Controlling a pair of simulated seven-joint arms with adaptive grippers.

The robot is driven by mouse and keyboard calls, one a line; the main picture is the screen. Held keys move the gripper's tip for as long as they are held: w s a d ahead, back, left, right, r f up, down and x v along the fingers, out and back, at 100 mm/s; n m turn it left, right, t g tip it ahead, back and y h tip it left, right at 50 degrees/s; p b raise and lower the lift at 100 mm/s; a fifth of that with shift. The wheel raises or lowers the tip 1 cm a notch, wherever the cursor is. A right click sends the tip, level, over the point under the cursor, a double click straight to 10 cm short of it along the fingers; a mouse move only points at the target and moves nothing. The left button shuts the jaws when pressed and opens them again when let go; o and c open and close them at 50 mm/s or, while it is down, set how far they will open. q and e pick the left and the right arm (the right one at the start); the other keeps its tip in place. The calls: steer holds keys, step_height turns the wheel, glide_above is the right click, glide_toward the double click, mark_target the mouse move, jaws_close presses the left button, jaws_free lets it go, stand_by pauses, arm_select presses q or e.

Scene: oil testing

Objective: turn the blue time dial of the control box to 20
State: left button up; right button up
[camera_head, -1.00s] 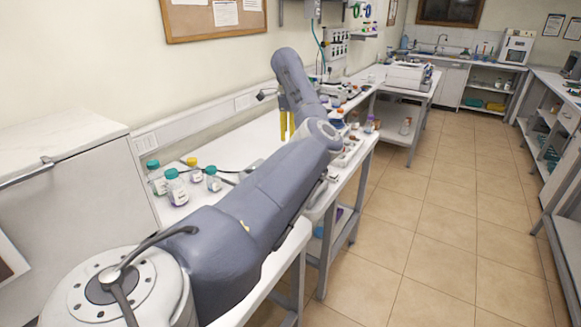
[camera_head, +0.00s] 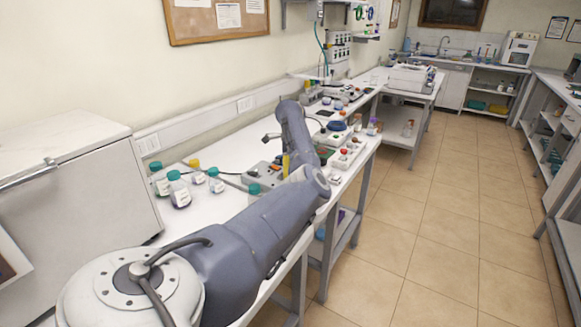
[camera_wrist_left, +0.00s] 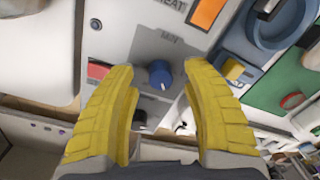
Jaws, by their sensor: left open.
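The blue time dial (camera_wrist_left: 160,73) sits on the pale grey front panel of the control box (camera_wrist_left: 130,42) in the left wrist view. A "MIN" label shows just above the dial. My left gripper (camera_wrist_left: 158,76) is open, its two yellow fingers one on each side of the dial with gaps between. Whether the fingertips reach the dial's depth is unclear. In the head view the left gripper (camera_head: 285,165) shows as a small yellow piece beside my forearm, low over the bench. The dial's numbers cannot be read. My right gripper is out of view.
A red switch (camera_wrist_left: 97,70) and an orange patch (camera_wrist_left: 207,13) are on the panel near the fingers. A green surface (camera_wrist_left: 285,82) and a blue ring-shaped part (camera_wrist_left: 283,25) lie to the right. Several capped bottles (camera_head: 178,190) stand on the white bench (camera_head: 222,152) at left.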

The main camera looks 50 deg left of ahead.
arm_select(q)
steer(key=shift+f, duration=0.6)
